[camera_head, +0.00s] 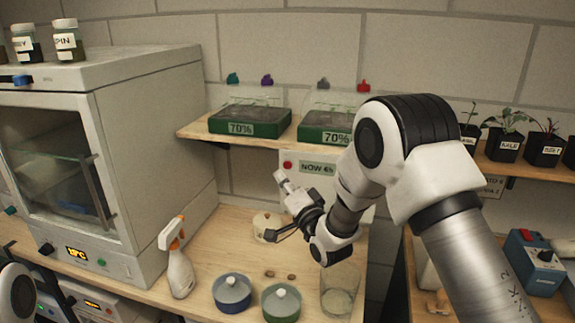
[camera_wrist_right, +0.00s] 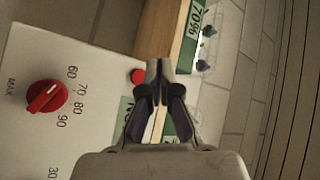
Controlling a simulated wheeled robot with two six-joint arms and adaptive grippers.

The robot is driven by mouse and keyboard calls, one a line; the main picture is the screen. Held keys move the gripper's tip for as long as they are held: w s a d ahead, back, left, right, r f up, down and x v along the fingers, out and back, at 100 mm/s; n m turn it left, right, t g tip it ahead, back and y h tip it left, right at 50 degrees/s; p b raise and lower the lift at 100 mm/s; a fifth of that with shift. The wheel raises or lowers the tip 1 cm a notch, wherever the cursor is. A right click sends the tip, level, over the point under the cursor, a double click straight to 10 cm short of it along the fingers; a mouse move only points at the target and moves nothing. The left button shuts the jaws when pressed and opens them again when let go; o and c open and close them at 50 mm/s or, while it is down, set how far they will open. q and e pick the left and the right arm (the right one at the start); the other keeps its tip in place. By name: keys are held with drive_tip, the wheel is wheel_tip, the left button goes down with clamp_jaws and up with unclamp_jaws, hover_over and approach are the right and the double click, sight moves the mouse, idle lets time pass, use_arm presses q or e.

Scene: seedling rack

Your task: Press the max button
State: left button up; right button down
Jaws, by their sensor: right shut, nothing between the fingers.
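A pale control panel stands against the wall below the shelf; it fills the left of the right wrist view (camera_wrist_right: 30,150). On it a small round red button shows in the head view (camera_head: 288,165) and in the wrist view (camera_wrist_right: 137,76). The panel also carries a red dial (camera_wrist_right: 46,96) with a number scale and the word MAX. My right gripper (camera_head: 279,176) is shut and empty, in front of the panel just below the red button in the head view. In the wrist view its fingertips (camera_wrist_right: 158,70) appear beside the button; I cannot tell if they touch. My left gripper is out of view.
A shelf (camera_head: 195,131) with two green trays labelled 70% runs above the panel. A white oven-like cabinet (camera_head: 155,150) stands at left. A spray bottle (camera_head: 179,268), blue pot (camera_head: 232,292), green pot (camera_head: 281,302) and glass jar (camera_head: 338,300) stand on the bench.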

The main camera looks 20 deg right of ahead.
sight(288, 165)
drive_tip(key=shift+w+d+b, duration=0.15)
drive_tip(key=shift+w+d, duration=0.25)
drive_tip(key=shift+w, duration=0.2)
drive_tip(key=shift+w+d+b, duration=0.15)
drive_tip(key=shift+w+d, duration=0.2)
drive_tip(key=shift+w, duration=0.2)
idle(0.5)
drive_tip(key=shift+w+d, duration=0.25)
drive_tip(key=shift+w, duration=0.1)
drive_tip(key=shift+w+d+b, duration=0.2)
drive_tip(key=shift+w+b, duration=0.1)
drive_tip(key=shift+b, duration=0.05)
idle(0.7)
drive_tip(key=shift+s+a, duration=0.45)
drive_tip(key=shift+s, duration=0.2)
